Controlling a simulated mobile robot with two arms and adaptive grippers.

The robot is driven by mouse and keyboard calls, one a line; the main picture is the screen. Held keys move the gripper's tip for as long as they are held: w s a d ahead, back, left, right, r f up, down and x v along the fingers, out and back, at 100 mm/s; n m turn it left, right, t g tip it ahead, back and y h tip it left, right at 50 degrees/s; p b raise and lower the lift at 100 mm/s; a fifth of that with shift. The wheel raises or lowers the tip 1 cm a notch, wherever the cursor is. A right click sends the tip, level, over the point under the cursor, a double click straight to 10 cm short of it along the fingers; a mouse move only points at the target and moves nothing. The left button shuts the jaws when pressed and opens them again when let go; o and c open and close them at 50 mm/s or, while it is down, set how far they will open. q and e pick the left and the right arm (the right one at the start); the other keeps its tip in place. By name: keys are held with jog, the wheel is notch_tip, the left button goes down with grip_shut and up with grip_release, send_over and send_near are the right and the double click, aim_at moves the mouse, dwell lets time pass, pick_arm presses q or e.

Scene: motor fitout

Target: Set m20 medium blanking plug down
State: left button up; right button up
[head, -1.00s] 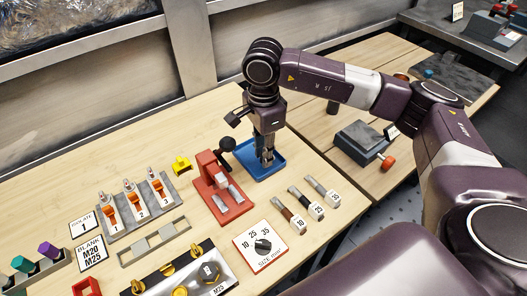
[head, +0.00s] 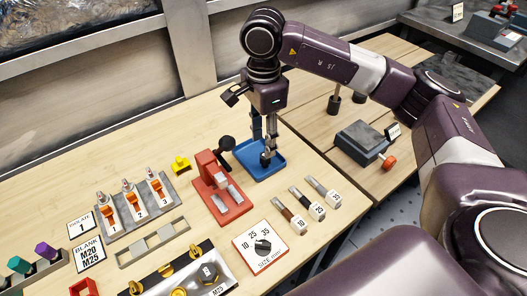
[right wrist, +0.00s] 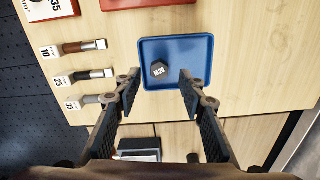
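The M20 blanking plug (right wrist: 159,69) is a dark hexagonal piece with "M20" on its top face. In the right wrist view it rests in the blue tray (right wrist: 203,46), left of the tray's middle. The tray also shows in the head view (head: 244,150). My right gripper (head: 267,150) is over the tray, pointing down. In the right wrist view its two fingers (right wrist: 160,76) are spread wide, with the plug in the gap between them and touching neither. My left gripper is out of view.
A red fixture (head: 222,201) with a black-knobbed lever stands close left of the tray. Several labelled tools (head: 313,200) lie to its right. A size dial (head: 262,246), a switch block (head: 137,209) and a plug panel (head: 190,275) are nearer. Bare wood lies behind the tray.

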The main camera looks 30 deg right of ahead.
aim_at(263, 156)
notch_tip(263, 156, up, 7)
jog(key=shift+b, duration=0.35)
dwell(0.3)
